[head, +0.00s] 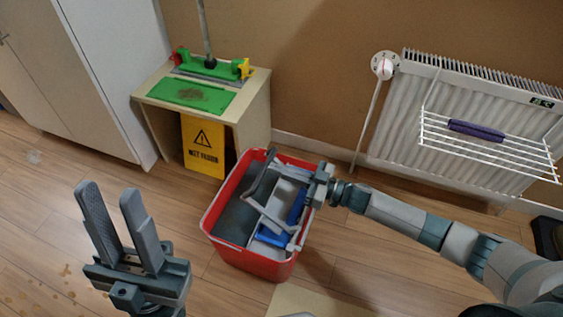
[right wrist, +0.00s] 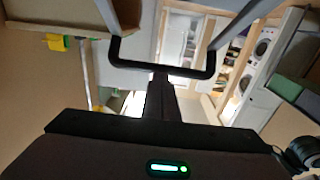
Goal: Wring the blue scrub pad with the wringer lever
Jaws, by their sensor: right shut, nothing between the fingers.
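The red bucket (head: 252,264) stands on the floor with a grey wringer set in its top. Blue material, apparently the scrub pad (head: 272,238), lies in the wringer's right part, partly hidden by grey bars. The wringer lever has grey arms and a black grip (head: 258,176) slanting over the bucket. In the right wrist view the black grip (right wrist: 190,72) crosses just beyond my shut fingers. My right gripper (head: 292,172) is over the bucket's far right rim, close to the lever; contact is unclear. My left gripper (head: 109,190) is open and empty, left of the bucket.
A small wooden bench with a green mat (head: 190,95) and a yellow wet-floor sign (head: 203,146) stands behind the bucket. A white radiator (head: 400,125) with a drying rack (head: 487,150) is at right. A white cabinet (head: 110,60) is at left.

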